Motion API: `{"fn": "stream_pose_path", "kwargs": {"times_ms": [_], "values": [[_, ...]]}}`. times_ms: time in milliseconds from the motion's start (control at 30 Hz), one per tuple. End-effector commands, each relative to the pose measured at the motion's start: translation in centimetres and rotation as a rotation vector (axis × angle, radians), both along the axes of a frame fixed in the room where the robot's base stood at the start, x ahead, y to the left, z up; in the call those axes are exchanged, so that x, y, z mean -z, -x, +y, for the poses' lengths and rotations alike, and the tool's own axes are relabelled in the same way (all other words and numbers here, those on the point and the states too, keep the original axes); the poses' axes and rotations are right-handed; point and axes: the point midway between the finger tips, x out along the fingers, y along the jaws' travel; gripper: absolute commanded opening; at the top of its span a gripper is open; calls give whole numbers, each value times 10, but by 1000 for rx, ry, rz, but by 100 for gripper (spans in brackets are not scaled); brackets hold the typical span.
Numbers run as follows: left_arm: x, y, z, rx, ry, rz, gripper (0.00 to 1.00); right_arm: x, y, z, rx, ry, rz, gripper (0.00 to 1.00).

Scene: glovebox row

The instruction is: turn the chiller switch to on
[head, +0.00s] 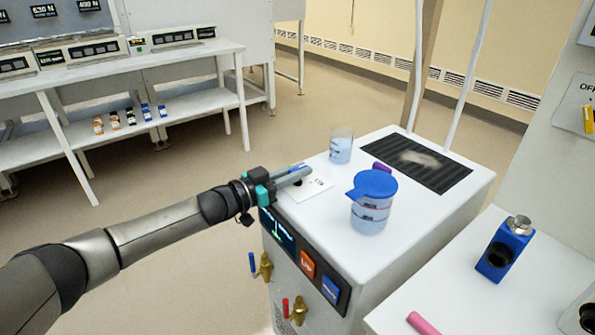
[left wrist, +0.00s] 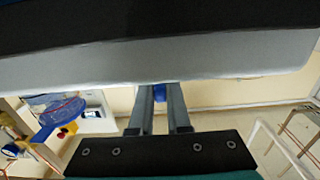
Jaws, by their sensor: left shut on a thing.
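The chiller (head: 440,205) is a white box with a dark grille on top and a screen on its front. A white switch plate (head: 318,190) with small dark markings lies on its top at the left; I cannot read the lettering. The chiller switch (head: 297,167) shows as a bit of blue at the fingers, mostly hidden by them. My left gripper (head: 303,174) reaches in over the plate from the left and is shut on this blue part. In the left wrist view, the blue switch (left wrist: 160,94) shows between the two grey fingers. My right gripper is not in view.
A blue-lidded jar (head: 372,205) and a clear beaker (head: 341,147) stand on the chiller close to the gripper. A purple item lies behind the jar. A blue block (head: 505,248) stands on the right bench. A white shelf bench (head: 150,75) is at the back left.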

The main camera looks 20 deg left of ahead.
Motion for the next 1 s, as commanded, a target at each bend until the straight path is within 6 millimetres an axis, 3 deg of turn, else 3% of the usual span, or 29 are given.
{"fn": "stream_pose_path", "kwargs": {"times_ms": [33,300,667,1000], "values": [[-2,0,0,0,2,-3,16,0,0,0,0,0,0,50],[-1,0,0,0,1,-2,45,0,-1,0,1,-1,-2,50],[0,5,4,-1,0,1,45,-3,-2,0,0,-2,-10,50],[-1,45,35,-1,-1,3,45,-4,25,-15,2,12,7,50]]}}
